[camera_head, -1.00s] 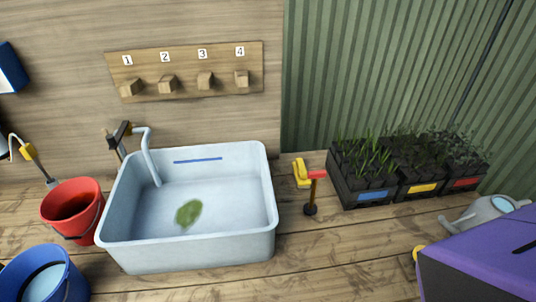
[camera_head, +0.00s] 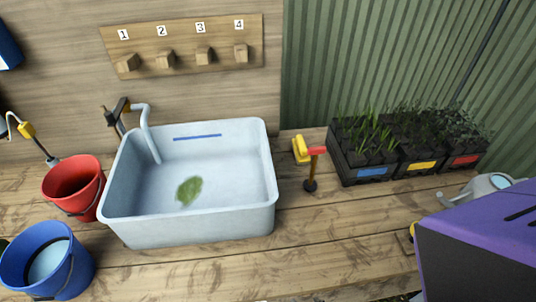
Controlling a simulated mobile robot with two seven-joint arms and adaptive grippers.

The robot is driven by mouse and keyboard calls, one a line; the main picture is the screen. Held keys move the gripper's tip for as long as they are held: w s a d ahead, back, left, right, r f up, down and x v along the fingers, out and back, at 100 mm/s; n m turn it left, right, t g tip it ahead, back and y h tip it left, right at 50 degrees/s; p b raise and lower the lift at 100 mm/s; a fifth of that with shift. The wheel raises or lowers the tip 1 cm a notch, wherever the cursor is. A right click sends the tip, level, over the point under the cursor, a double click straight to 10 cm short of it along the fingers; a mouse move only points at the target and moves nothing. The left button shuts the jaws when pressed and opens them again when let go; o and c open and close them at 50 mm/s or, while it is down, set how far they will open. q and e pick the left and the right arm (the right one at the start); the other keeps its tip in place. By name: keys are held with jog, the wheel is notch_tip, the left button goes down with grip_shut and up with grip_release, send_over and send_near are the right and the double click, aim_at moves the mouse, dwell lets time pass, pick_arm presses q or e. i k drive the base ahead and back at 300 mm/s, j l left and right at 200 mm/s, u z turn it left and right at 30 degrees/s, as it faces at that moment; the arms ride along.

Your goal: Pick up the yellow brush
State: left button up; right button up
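A small yellow object (camera_head: 299,150), which may be the yellow brush, is on the wooden table just right of the sink. Directly beside it stands a tool with a red top, an orange-yellow stem and a dark foot (camera_head: 312,168). It partly overlaps the yellow object, and I cannot tell if they touch. No bristles can be made out at this size. Neither of my grippers is in view.
A white sink (camera_head: 190,235) with a green patch and a tap fills the centre left. Red (camera_head: 72,188) and blue (camera_head: 75,272) buckets stand left. Dark plant trays (camera_head: 365,180) stand right.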

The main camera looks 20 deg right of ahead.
aim_at(300, 149)
jog(key=k+j, duration=0.2)
jog(key=k, duration=0.3)
jog(key=k+j, duration=0.2)
jog(key=k, duration=0.25)
